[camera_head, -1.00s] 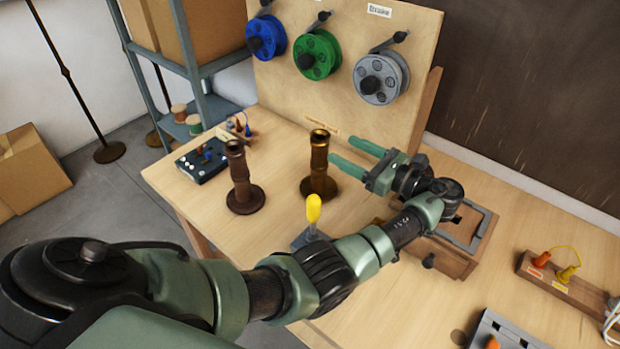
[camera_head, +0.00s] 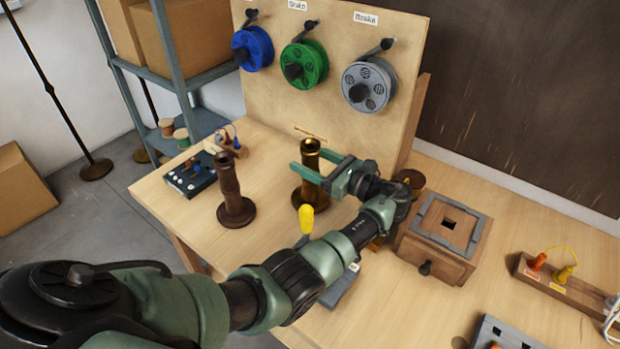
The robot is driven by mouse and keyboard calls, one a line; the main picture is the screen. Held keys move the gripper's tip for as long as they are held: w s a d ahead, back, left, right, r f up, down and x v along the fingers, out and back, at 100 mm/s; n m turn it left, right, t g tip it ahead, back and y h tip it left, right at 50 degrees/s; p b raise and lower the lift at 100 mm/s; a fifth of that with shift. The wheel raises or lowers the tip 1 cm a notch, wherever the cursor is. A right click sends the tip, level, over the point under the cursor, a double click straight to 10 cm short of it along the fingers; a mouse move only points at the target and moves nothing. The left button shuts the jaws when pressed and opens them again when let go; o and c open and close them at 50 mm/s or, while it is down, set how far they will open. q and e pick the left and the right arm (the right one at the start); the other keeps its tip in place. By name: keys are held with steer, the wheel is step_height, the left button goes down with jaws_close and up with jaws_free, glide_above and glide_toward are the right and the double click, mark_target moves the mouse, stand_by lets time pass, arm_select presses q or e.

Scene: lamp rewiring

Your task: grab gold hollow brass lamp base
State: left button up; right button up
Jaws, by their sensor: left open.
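The gold hollow brass lamp base (camera_head: 310,190) stands upright on the wooden table, a ribbed tube on a round foot. My left gripper (camera_head: 309,170) is open, and its two green fingers reach leftward on either side of the tube's upper part. I cannot tell whether the fingers touch it. The fingers and wrist hide part of the tube. A darker brown lamp base (camera_head: 232,192) of similar shape stands upright to the left, apart from the gripper. My right gripper does not show.
A yellow-handled tool (camera_head: 306,219) stands just in front of the gold base. A wooden box (camera_head: 446,238) with a square hole stands right of my wrist. A dark control box (camera_head: 190,175) sits far left.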

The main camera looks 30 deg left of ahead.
arm_select(q)
steer(key=shift+a, duration=0.2)
steer(key=shift+d, duration=0.15)
jaws_close()
steer(key=shift+w+r, duration=0.1)
